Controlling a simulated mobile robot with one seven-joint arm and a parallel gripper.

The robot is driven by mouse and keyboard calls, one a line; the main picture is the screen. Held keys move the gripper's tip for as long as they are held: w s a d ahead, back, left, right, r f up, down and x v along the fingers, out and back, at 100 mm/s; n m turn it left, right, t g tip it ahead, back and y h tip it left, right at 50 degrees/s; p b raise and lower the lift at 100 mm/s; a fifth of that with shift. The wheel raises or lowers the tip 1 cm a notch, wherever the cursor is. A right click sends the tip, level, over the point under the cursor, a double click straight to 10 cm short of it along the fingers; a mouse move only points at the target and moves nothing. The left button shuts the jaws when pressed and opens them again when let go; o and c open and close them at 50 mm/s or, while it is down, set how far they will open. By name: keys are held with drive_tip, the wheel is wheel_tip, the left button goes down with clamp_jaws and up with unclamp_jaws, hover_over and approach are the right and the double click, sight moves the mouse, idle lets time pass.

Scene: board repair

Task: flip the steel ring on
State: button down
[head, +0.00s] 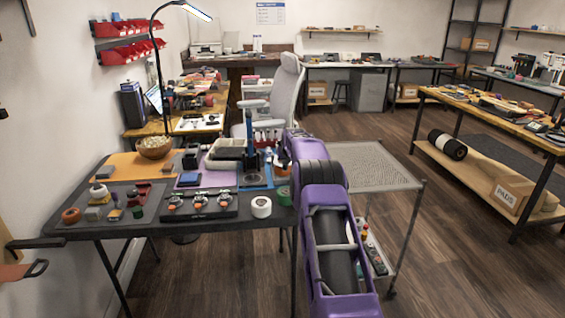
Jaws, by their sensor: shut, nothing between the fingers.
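A dark switch panel (199,206) lies near the front edge of the dark table. It carries three small switches in a row: a left one (174,202), a middle one (199,200) and a right one (224,199). They show light and orange-red details. They are too small to tell which has a steel ring or how each lever is set. My purple arm rises from the lower right and bends at the table's right side.
A white tape roll (261,207) and a green roll (284,195) stand right of the panel. A blue tray with a dark upright post (253,150) is behind. A grey mat (120,204) with small parts lies left. A wire-mesh cart (385,168) stands right.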

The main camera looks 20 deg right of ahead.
drive_tip(key=shift+s+a+f+g, duration=0.15)
drive_tip(key=shift+s+f, duration=0.1)
drive_tip(key=shift+f, duration=0.5)
drive_tip(key=shift+s+f+g, duration=0.15)
drive_tip(key=shift+s+f, duration=0.1)
drive_tip(key=shift+f, duration=0.5)
wheel_tip(320, 180, up, 6)
drive_tip(key=r, duration=0.1)
drive_tip(key=shift+t, duration=0.4)
drive_tip(key=shift+s+a+f, duration=0.4)
drive_tip(key=shift+s+f, duration=0.2)
drive_tip(key=shift+s, duration=0.75)
drive_tip(key=shift+s+a+f, duration=0.4)
drive_tip(key=shift+s+f, duration=0.15)
drive_tip(key=shift+s, duration=0.8)
drive_tip(key=shift+s+a+f, duration=0.4)
drive_tip(key=shift+s+f, duration=0.2)
drive_tip(key=shift+s, duration=0.75)
